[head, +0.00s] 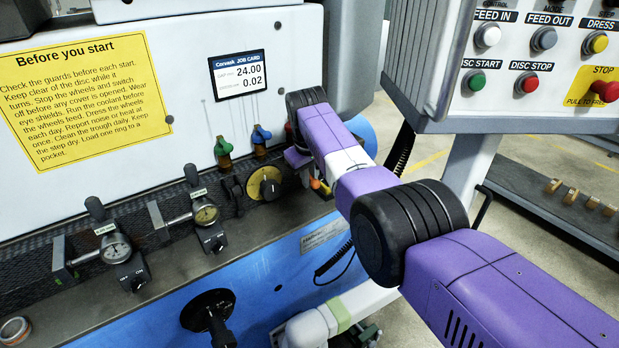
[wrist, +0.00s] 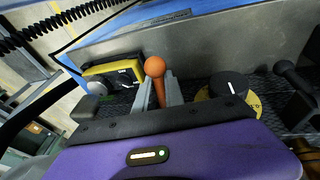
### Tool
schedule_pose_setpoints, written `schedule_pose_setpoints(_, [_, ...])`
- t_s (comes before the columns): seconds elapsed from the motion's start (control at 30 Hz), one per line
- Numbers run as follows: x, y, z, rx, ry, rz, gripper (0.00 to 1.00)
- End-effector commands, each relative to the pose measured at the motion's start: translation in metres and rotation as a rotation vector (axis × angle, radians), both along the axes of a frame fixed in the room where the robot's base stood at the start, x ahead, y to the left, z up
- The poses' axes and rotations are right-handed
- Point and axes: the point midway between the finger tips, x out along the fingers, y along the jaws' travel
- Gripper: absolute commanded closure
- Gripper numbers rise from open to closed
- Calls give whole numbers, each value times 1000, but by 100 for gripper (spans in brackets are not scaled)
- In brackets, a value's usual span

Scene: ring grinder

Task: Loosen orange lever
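The orange lever (wrist: 154,67) has a round ball knob on an orange shaft and stands in the middle of the wrist view. The two grey fingers of my gripper (wrist: 158,93) flank its shaft below the knob, one on each side. They lie close to the shaft, but I cannot tell whether they press on it. In the head view a small orange part (head: 316,184) shows just under my purple arm, probably the lever; the fingers are hidden there behind my arm.
A black dial on a yellow plate (wrist: 229,86) is right of the lever in the wrist view. A yellow-and-black box (wrist: 113,74) is left of it. In the head view, green (head: 223,147) and blue (head: 261,134) taps and gauges (head: 205,214) line the ledge; a control panel (head: 540,55) hangs at right.

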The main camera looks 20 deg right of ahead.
Motion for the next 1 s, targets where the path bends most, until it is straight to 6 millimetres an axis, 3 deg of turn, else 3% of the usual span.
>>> schedule_pose_setpoints(0.03, [-1,-1,-1,-1,3,-1,77])
schedule_pose_setpoints(0.1, [-1,-1,-1,-1,2,0,65])
schedule_pose_setpoints(0.53, [-1,1,5,1,-2,0,65])
schedule_pose_setpoints(1.0, [-17,7,59,0,-3,0,65])
